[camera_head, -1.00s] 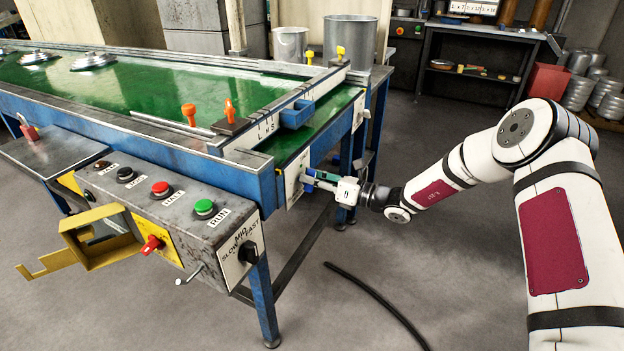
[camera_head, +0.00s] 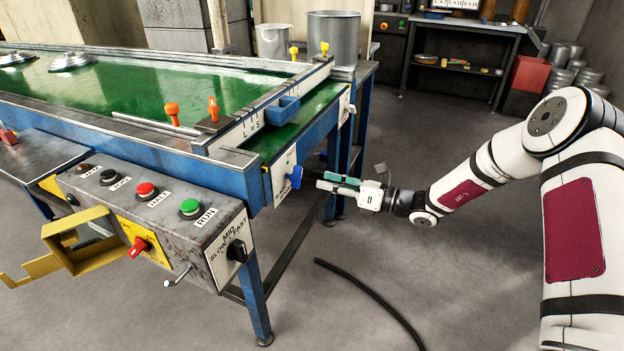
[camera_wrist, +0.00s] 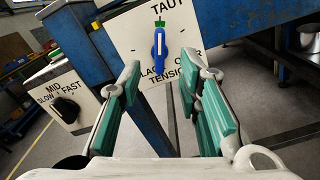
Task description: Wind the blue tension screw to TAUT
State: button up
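The blue tension screw (camera_head: 296,177) sticks out of a white label plate (camera_head: 283,172) on the near end of the conveyor frame. In the wrist view the screw (camera_wrist: 160,50) stands upright, its white line running up towards a green mark below the word TAUT. The lower lettering, SLACK and OVER TENSION, is partly covered by the screw and a fingertip. My gripper (camera_head: 322,181) is open, with green-padded fingers, and sits to the right of the screw, apart from it. In the wrist view the fingers frame the screw from either side with nothing between them.
The control box with a green RUN button (camera_head: 190,207) and a black speed knob (camera_head: 238,250) is left of the plate. A yellow hinged cover (camera_head: 80,240) hangs open at its front. A blue table leg (camera_head: 256,300) stands below.

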jog(key=shift+v, duration=1.6)
jog(key=s+r+n+g+h, duration=0.35)
jog(key=s+r+n, duration=0.4)
jog(key=s, duration=0.35)
jog(key=s+r+n+g+h, duration=0.3)
jog(key=s+r+n+g, duration=0.2)
jog(key=s+r+n, duration=0.45)
jog(key=s+d+n+t+h, duration=0.1)
jog(key=s+d+n+h, duration=0.2)
jog(key=s+d, duration=0.35)
jog(key=s+d+n+t+h, duration=0.1)
jog(key=s+d+n+h, duration=0.25)
jog(key=s, duration=0.65)
jog(key=s+d+n+t+h, duration=0.2)
jog(key=s+d+n+h, duration=0.15)
jog(key=s+d, duration=0.35)
notch_tip(320, 180, up, 17)
jog(key=s+t+p, duration=0.1)
jog(key=t+p, duration=0.1)
jog(key=p, duration=1.2)
jog(key=shift+s+a+m, duration=0.25)
jog(key=shift+a+m, duration=0.05)
jog(key=shift+a, duration=0.15)
